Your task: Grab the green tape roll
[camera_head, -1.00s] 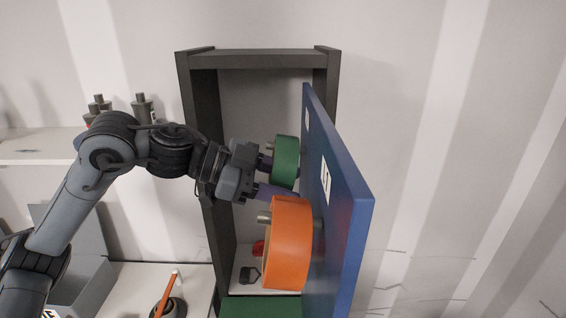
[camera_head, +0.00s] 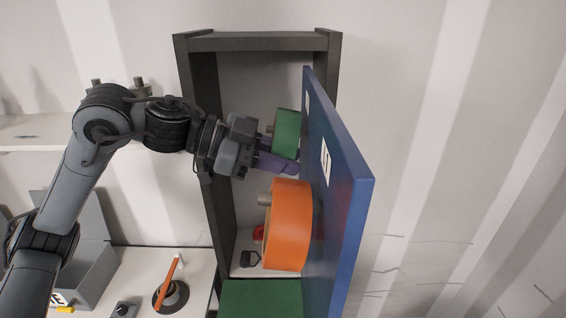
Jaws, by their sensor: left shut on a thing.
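The green tape roll (camera_head: 287,134) is at the inner face of the blue door (camera_head: 340,190), above a larger orange tape roll (camera_head: 289,226). My left gripper (camera_head: 277,150) reaches in from the left and is shut on the green roll. Its lower purple finger lies against the underside of the roll; the other finger is mostly hidden behind the roll and the gripper body. My right gripper is not in view.
The open dark cabinet (camera_head: 255,41) stands behind the gripper. The orange roll sits on a peg close below the lower finger. A green surface (camera_head: 262,296) lies at the cabinet's bottom. A grey bin (camera_head: 88,268) and an orange stick (camera_head: 168,282) are at lower left.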

